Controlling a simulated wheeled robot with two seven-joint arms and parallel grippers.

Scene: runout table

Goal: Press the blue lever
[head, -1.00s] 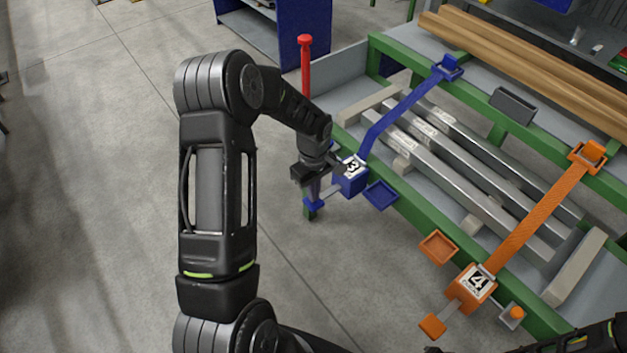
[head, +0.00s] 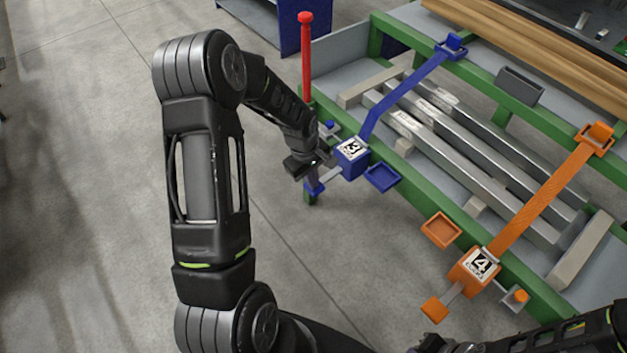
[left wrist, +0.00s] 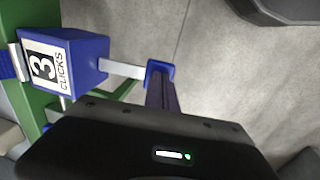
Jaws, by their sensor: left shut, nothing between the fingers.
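The blue ratchet box (head: 352,158) marked 3 sits at the table's green edge, on a blue strap. Its lever is a pale bar with a blue end pad (head: 315,188), sticking out toward the lower left. In the left wrist view the box (left wrist: 62,60) and the blue lever end (left wrist: 160,70) show just beyond my gripper's dark housing. My left gripper (head: 318,166) is shut and empty, close above the lever's outer end. I cannot tell whether it touches. Part of my right gripper (head: 433,343) shows at the bottom edge; its fingers are unclear.
A blue tray (head: 382,177) and a small blue knob (head: 329,125) flank the blue box. A red post (head: 306,60) stands behind my left gripper. An orange box (head: 476,268) with its own lever (head: 434,309) is to the right. Floor left of the table is clear.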

